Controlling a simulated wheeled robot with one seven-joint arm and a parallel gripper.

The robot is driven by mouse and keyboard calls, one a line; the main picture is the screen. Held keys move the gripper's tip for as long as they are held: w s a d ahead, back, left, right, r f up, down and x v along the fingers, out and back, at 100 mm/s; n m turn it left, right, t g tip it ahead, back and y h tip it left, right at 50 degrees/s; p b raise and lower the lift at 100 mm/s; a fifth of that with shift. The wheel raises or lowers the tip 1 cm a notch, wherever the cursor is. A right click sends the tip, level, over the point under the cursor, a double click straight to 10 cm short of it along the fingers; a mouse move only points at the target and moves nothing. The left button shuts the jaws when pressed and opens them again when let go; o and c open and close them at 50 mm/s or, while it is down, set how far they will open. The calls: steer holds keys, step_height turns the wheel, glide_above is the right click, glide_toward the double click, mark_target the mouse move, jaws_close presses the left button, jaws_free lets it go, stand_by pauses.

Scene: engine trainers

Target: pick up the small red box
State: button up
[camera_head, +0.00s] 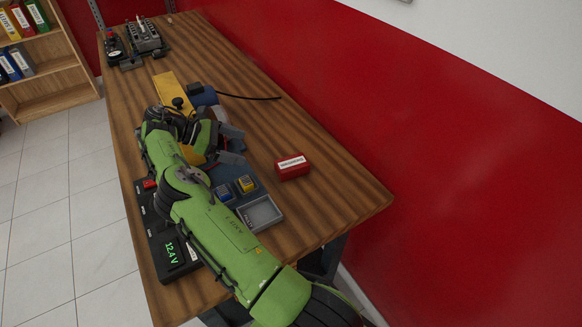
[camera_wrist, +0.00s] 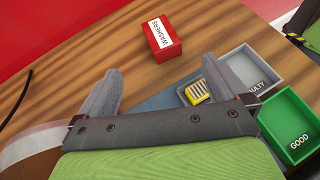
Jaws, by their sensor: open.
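The small red box (camera_head: 292,168) stands on the wooden table, right of my arm, with a white label on top. In the wrist view the red box (camera_wrist: 162,40) lies beyond my fingertips, and its label reads "WASHERS". My gripper (camera_head: 232,142) is over the table to the left of the box in the head view. In the wrist view my gripper (camera_wrist: 158,88) has its two fingers spread apart with nothing between them. The box is apart from both fingers.
A grey tray (camera_wrist: 252,68) marked "FAULTY" and a green tray (camera_wrist: 291,125) marked "GOOD" sit nearby. A yellow block (camera_wrist: 196,91) is near the right finger. A black cable (camera_head: 250,97) lies behind. The table (camera_head: 335,195) is bare right of the box.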

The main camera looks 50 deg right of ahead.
mark_target(291, 163)
steer(key=b+x, duration=0.3)
steer(key=x, duration=1.3)
steer(key=shift+f+b, duration=0.1)
steer(key=shift+b, duration=0.3)
steer(key=c, duration=1.2)
